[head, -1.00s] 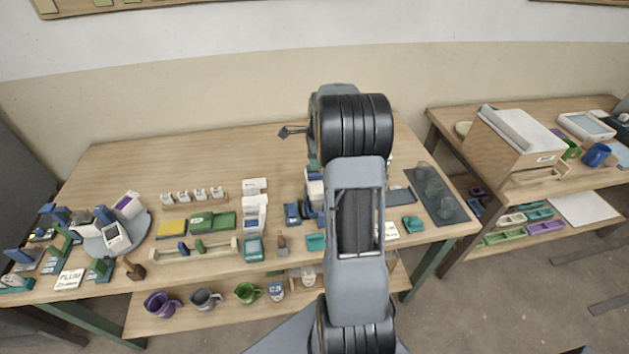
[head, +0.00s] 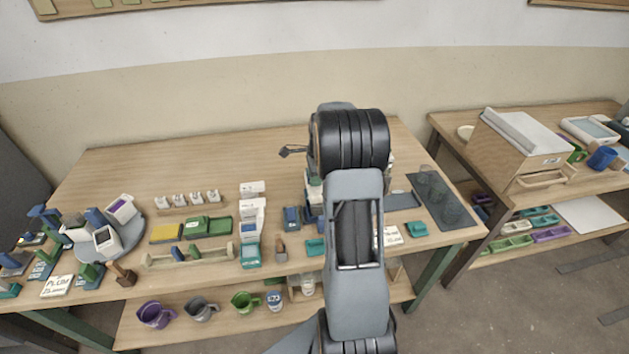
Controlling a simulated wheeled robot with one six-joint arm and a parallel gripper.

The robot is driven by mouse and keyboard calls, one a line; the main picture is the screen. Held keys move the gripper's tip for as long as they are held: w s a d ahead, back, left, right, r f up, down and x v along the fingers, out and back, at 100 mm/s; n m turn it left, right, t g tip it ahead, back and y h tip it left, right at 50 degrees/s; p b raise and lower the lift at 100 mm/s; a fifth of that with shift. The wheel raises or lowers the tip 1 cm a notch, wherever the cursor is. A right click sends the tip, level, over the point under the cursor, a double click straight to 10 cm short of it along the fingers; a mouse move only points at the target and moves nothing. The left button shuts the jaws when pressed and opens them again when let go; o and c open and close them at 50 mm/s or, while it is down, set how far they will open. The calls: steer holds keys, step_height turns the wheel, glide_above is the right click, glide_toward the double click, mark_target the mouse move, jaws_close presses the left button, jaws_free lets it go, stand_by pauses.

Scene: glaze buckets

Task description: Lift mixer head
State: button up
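My arm fills the middle of the head view and hides much of the table behind it. A small dark part at its far end, seemingly my gripper (head: 291,151), sticks out to the left above the back of the table; it is too small to tell whether its fingers are open or shut. A white and dark blue device (head: 313,196), possibly the mixer, stands just left of my arm and is mostly hidden by it. I cannot make out its head or whether the gripper touches it.
Left of the device are white boxes (head: 252,215), green and yellow blocks (head: 207,227) and a round grey stand (head: 130,240) with containers. A dark mat (head: 459,213) with clear cups lies right. Mugs (head: 157,314) stand on the lower shelf. The back left tabletop is clear.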

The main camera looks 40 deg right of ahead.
jaws_close()
steer(key=shift+r+p, duration=2.5)
steer(key=shift+r, duration=0.6)
steer(key=shift+o, duration=1.5)
jaws_free()
steer(key=shift+f, duration=0.1)
step_height(320, 180, up, 7)
steer(key=p, duration=0.5)
